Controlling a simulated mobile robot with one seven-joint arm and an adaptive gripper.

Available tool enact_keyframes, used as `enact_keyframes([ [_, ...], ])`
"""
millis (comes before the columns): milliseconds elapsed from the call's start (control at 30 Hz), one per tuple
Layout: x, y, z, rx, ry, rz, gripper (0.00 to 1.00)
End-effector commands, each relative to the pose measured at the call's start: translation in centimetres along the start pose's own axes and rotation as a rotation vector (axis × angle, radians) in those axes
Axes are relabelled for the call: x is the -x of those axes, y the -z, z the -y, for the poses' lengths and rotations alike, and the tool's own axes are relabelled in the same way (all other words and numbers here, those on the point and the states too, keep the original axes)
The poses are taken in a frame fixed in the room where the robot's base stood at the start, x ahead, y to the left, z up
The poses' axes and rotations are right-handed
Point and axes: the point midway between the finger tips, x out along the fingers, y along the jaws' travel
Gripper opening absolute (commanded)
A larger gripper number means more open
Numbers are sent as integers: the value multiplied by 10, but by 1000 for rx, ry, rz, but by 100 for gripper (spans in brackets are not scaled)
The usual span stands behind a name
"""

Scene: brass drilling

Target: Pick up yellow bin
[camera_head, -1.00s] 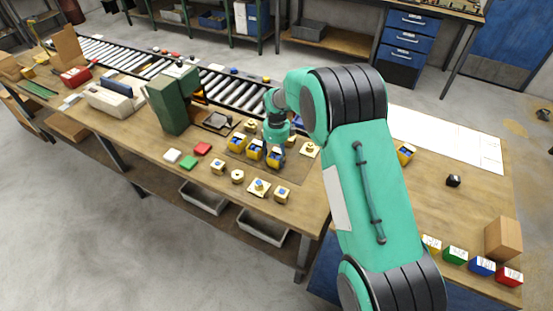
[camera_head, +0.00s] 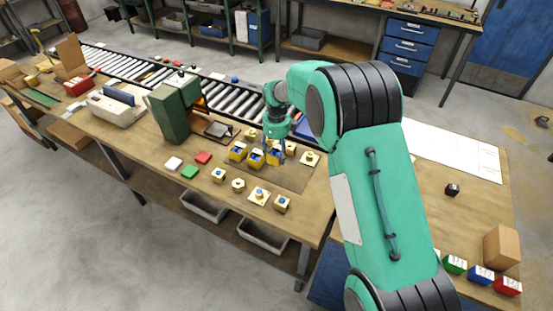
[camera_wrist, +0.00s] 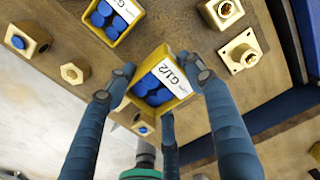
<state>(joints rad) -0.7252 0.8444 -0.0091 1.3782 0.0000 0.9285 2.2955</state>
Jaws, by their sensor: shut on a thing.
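A yellow bin (camera_wrist: 160,88) with blue round pieces inside and a white "G1/2" label is between the fingers of my gripper (camera_wrist: 153,85) in the wrist view. The fingers press on its two sides. In the head view the same bin (camera_head: 274,157) shows below my gripper (camera_head: 277,150), partly hidden by the fingers. Whether its base touches the bench cannot be told. A second yellow bin (camera_wrist: 110,18) with blue pieces stands close by. In the head view two similar bins (camera_head: 256,160) and (camera_head: 238,152) stand to the left.
Several brass fittings (camera_wrist: 241,50) lie around the bins on the wooden bench (camera_head: 335,178). A dark green machine (camera_head: 172,112) stands to the left, with a roller conveyor (camera_head: 235,98) behind. White, green and red blocks (camera_head: 189,171) lie at the front left.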

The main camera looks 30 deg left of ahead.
Motion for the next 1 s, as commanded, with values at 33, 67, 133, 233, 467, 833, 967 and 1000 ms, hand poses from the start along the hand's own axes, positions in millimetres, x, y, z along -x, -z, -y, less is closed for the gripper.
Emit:
enact_keyframes([
  [33, 8, 0, 0, 0, 1, 1, 25],
  [67, 12, 0, 0, 0, 1, 1, 25],
  [133, 17, 0, 0, 0, 1, 1, 25],
  [233, 22, 0, 0, 0, 0, 0, 25],
  [467, 24, 0, 0, 0, 0, 0, 25],
  [833, 24, 0, 0, 0, 0, 0, 25],
  [967, 24, 0, 0, 0, 0, 0, 25],
  [1000, 24, 0, 0, 0, 0, 0, 25],
])
